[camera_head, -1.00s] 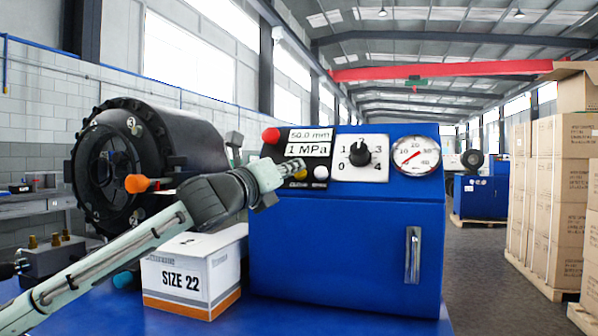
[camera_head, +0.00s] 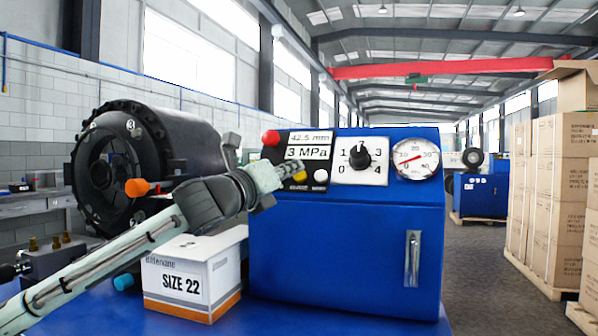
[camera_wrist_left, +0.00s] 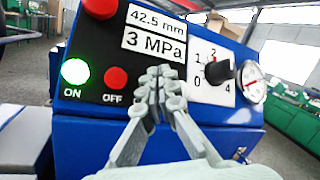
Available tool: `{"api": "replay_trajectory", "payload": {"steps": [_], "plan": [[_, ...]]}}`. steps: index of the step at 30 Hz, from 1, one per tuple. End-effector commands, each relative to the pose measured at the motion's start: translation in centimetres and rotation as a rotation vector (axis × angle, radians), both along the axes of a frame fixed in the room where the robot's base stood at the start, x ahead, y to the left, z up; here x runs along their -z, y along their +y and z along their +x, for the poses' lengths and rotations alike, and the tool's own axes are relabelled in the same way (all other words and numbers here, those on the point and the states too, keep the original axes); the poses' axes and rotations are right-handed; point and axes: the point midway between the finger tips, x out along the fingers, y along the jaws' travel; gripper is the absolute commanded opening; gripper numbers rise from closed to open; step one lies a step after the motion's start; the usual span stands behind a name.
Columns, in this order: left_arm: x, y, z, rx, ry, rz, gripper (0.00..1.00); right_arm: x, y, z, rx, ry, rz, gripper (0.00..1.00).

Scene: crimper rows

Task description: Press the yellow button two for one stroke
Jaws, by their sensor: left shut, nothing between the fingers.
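The blue press cabinet (camera_head: 345,250) carries a black button panel (camera_head: 272,150) with a display (camera_head: 308,145) reading 42.5 mm and 3 MPa. The yellow button (camera_head: 301,177) sits low on the panel, partly covered by my left gripper (camera_head: 295,167). The gripper is shut and empty, its tips at the panel by this button; whether they touch it I cannot tell. In the left wrist view the closed fingertips (camera_wrist_left: 163,76) cover the spot right of the red OFF button (camera_wrist_left: 115,78), and the yellow button is hidden. The ON button (camera_wrist_left: 75,71) glows green. My right gripper is not in view.
A red knob (camera_head: 271,138) tops the panel, and a white button (camera_head: 321,176) sits beside the yellow one. A dial (camera_head: 360,157) and gauge (camera_head: 415,159) are to the right. The black crimper head (camera_head: 150,150) and SIZE 22 box (camera_head: 190,285) stand left.

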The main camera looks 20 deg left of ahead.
Motion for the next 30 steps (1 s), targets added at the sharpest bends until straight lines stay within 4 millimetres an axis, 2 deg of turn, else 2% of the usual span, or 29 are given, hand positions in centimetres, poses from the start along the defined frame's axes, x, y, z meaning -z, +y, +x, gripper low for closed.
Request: {"api": "replay_trajectory", "payload": {"steps": [13, 20, 30], "plan": [[-0.6, 0.1, -0.6, 0.000, -0.001, 0.000, 0.00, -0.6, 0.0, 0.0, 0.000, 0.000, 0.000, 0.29], [-2.0, 0.1, -2.4, -0.001, -0.001, 0.002, 0.00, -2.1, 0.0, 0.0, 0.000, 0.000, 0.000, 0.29], [-3.0, 0.2, -4.4, 0.000, -0.001, 0.000, 0.00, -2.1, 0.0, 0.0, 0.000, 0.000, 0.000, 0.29]]}}
